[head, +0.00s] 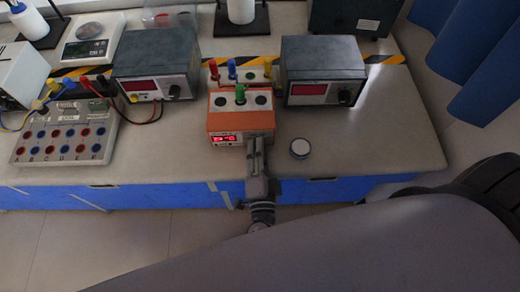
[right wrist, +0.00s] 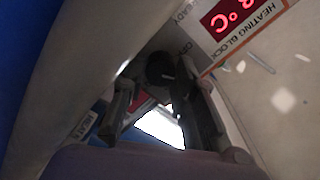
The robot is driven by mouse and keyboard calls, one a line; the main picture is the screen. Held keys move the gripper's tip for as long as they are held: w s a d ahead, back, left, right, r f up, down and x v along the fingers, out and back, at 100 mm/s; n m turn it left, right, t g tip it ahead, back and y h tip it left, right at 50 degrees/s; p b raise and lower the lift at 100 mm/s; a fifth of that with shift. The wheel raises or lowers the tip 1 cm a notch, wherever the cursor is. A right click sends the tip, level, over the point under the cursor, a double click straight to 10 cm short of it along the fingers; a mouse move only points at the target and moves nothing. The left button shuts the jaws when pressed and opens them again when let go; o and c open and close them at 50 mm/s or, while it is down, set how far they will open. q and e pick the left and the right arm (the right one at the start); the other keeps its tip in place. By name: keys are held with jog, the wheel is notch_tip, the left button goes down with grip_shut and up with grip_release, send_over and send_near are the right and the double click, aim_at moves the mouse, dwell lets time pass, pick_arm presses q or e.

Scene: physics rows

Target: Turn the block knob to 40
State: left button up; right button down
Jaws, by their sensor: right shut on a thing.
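The orange heating block (head: 222,121) stands near the table's front edge in the head view, with a green-topped tube (head: 240,93) in its top. Its red display (head: 223,139) is lit on the left of the front face; I cannot read the number surely. My right gripper (head: 256,149) reaches the right of that face from the front. The right wrist view shows the dark round knob (right wrist: 160,68) between the fingers of my right gripper (right wrist: 163,92), which is shut on it. The knob's pointer and scale are hidden. My left gripper is not in view.
Two grey instruments (head: 156,58) (head: 322,58) with red displays flank the block at the back. A socket board (head: 63,132) with wires is at left. The table's right side is clear.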

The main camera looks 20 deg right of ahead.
dwell(0.4)
jog(key=c, duration=1.3)
grip_release()
